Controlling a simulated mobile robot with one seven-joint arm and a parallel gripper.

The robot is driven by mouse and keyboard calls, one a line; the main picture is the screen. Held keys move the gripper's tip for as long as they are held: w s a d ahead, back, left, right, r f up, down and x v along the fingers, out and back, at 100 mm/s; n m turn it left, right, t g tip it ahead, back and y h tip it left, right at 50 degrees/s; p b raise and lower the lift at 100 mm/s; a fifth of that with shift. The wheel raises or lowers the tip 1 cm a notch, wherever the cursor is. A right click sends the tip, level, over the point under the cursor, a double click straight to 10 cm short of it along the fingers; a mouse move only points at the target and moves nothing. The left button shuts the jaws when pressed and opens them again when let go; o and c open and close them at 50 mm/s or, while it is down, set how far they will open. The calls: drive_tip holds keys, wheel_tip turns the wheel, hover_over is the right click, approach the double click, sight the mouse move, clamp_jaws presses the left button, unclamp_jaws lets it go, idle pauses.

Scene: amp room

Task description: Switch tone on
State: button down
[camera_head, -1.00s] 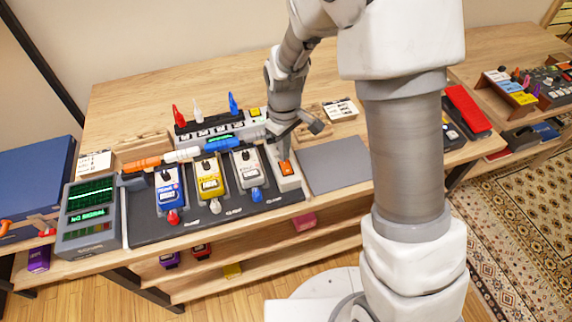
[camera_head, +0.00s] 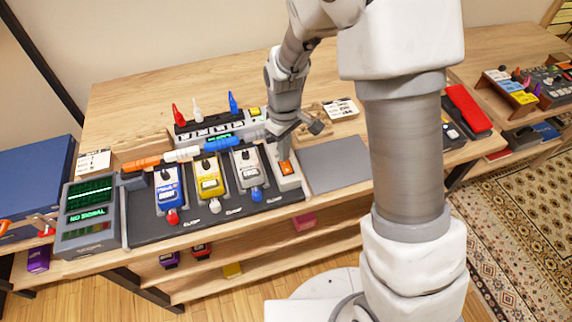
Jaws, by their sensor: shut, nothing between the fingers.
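An orange switch (camera_head: 286,168) sits on a narrow light-grey box (camera_head: 290,182) at the right end of the dark pedal board (camera_head: 215,221). I cannot read a tone label or tell the switch's position. Blue (camera_head: 168,187), yellow (camera_head: 209,176) and white (camera_head: 247,167) pedals stand in a row to the left. A grey unit (camera_head: 88,240) at the far left shows green "NO SIGNAL" text on its screen.
A power strip (camera_head: 215,128) with red, white and blue plugs stands behind the pedals. Orange, white and blue connectors lie along the pedals' back. A grey pad (camera_head: 336,165) lies bare to the right. The wooden bench (camera_head: 130,95) is clear at the back left.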

drive_tip(key=shift+f+b, duration=0.45)
drive_tip(key=shift+f, duration=0.2)
idle(0.3)
drive_tip(key=shift+r+p, duration=2.5)
drive_tip(key=shift+r, duration=1)
drive_tip(key=shift+r, duration=0.1)
drive_tip(key=s+d+r+m+t, duration=0.1)
drive_tip(key=s+d+r+m, duration=0.2)
drive_tip(key=r, duration=0.5)
drive_tip(key=s+d+r+m+t, duration=0.15)
drive_tip(key=s+d+r, duration=0.25)
drive_tip(key=r, duration=0.4)
drive_tip(key=s+d+r+m+t, duration=0.1)
drive_tip(key=s+d+r+m, duration=0.1)
drive_tip(key=s, duration=0.4)
drive_tip(key=s+d+r+m+t, duration=0.2)
drive_tip(key=s+d+r, duration=0.1)
drive_tip(key=s+r, duration=0.1)
drive_tip(key=shift+s+d+r+m, duration=0.25)
drive_tip(key=shift+s+m, duration=0.1)
drive_tip(key=shift+s, duration=0.5)
